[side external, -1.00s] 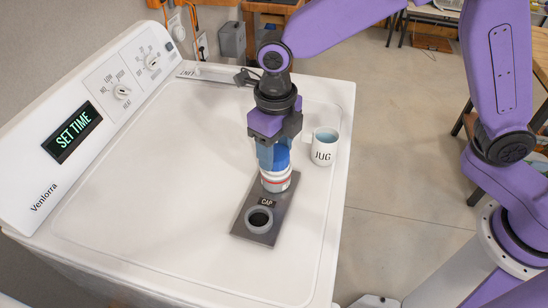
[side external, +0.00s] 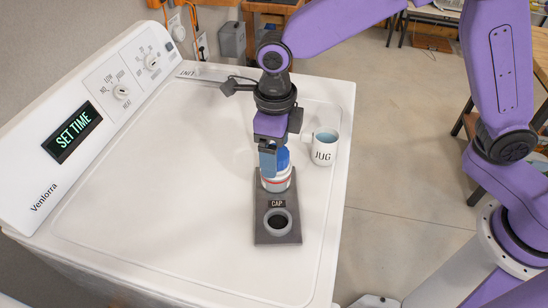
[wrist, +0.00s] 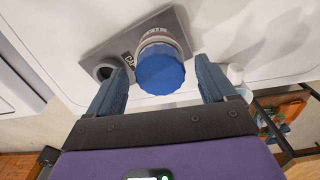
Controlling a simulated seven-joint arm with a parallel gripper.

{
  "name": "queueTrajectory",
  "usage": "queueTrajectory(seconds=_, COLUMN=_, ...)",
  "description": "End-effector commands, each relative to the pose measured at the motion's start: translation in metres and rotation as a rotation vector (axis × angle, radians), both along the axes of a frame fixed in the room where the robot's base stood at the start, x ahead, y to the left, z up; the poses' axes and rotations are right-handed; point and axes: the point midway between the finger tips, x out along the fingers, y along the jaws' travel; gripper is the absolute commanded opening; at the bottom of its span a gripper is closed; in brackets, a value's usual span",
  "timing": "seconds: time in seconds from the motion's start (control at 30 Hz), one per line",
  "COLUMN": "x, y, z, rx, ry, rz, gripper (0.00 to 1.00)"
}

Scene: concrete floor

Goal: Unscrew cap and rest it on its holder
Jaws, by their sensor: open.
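A white bottle with a red band (side external: 276,182) stands on a dark grey plate (side external: 262,228). The blue cap (side external: 283,158) sits on top of the bottle; whether it is still threaded cannot be told. The cap also shows in the wrist view (wrist: 160,70). The ring-shaped holder (side external: 278,221), beside the label "CAP", is empty at the plate's near end. My gripper (side external: 272,170) points down over the bottle. In the wrist view its fingers (wrist: 162,76) are open on either side of the cap, with visible gaps.
The plate lies on a white appliance top (side external: 160,190). A white mug marked "JUG" (side external: 323,148) stands close to the right of the bottle. The control panel (side external: 95,110) rises along the left. The top left of the plate is clear.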

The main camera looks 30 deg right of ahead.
Motion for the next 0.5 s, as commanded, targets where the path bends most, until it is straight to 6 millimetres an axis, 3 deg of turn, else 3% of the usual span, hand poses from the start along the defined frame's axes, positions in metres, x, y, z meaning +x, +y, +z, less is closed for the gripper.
queueTrajectory(seconds=0.5, x=0.0, y=0.001, z=0.033, rx=0.003, ry=-0.001, rz=-0.002, gripper=0.84)
